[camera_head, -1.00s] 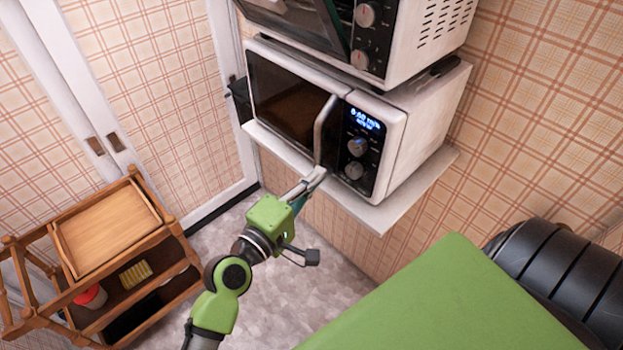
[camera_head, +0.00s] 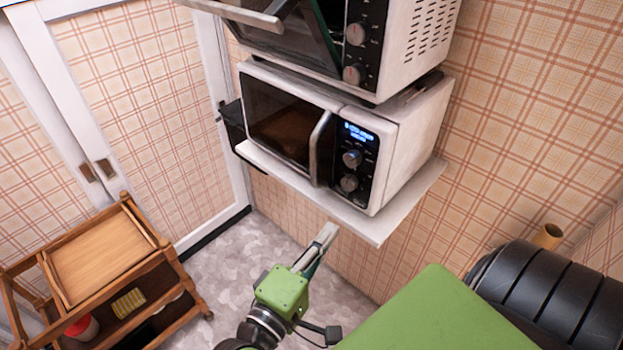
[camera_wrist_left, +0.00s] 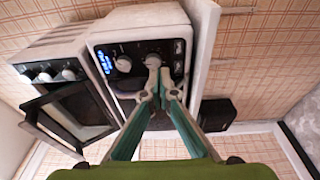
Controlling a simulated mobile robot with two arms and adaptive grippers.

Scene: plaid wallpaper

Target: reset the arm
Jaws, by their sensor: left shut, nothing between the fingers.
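My left gripper (camera_head: 325,236) is below and in front of the microwave shelf in the head view, with its fingers together and nothing between them. In the left wrist view its fingers (camera_wrist_left: 161,82) close to a point in front of the microwave's control panel. The white microwave (camera_head: 415,140) stands on the shelf with its door shut and its display lit blue. The gripper appears apart from the microwave's handle (camera_head: 320,148). My right gripper is not in view.
A toaster oven (camera_head: 405,45) with its door tilted open sits above the microwave. The white shelf (camera_head: 375,228) juts from the wall. A wooden cart (camera_head: 95,255) stands at the lower left. A dark ribbed cylinder (camera_head: 550,300) lies at the right. Grey floor is clear between cart and shelf.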

